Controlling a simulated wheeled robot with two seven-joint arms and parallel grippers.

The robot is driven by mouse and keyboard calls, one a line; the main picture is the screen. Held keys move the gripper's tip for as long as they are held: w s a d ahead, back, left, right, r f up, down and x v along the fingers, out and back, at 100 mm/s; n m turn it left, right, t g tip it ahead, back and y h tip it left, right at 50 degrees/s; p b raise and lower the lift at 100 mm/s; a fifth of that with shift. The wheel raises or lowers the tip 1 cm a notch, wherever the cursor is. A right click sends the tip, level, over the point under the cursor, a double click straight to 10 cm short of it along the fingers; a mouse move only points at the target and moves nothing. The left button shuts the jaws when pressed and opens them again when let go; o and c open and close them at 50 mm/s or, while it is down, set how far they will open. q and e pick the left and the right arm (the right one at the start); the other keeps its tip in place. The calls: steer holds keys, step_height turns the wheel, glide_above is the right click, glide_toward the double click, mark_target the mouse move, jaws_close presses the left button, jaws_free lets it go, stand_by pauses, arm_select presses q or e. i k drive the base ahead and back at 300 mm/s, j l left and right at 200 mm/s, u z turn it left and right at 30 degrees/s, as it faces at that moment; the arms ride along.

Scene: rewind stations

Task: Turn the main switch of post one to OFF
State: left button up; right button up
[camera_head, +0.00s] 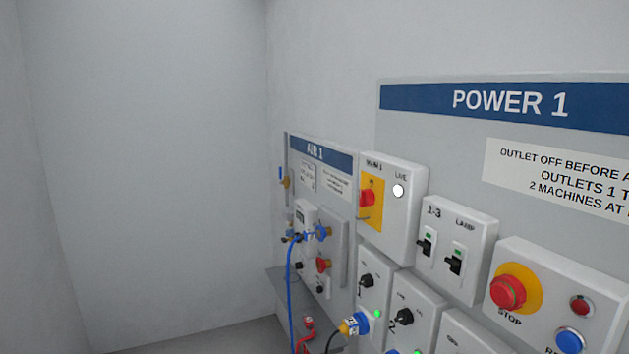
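The main switch (367,198) is a red knob on a yellow plate, on the white box marked MAIN 1 (405,228). The box is on the grey POWER 1 panel (430,130), right of the picture's middle. The camera sees the switch obliquely, so I cannot tell its exact position. A round white lamp (398,191) under the word LIVE is on the same box. Neither of my grippers is in view.
The AIR 1 panel (315,153) with a blue hose (291,290) is to the left. Breakers (454,262), rotary outlet switches (366,281) and a red STOP button (508,291) sit below and right. A blue plug (356,324) with a cable is below. The left wall is bare.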

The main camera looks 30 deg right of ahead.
mark_target(367, 195)
steer(key=i, duration=2.35)
steer(key=i+z, duration=0.15)
steer(key=z, duration=0.3)
steer(key=i+j+z, duration=0.1)
steer(key=z, duration=0.35)
steer(key=i+j+z, duration=0.15)
steer(key=z, duration=0.3)
steer(key=i+j+z, duration=0.15)
steer(key=z, duration=0.3)
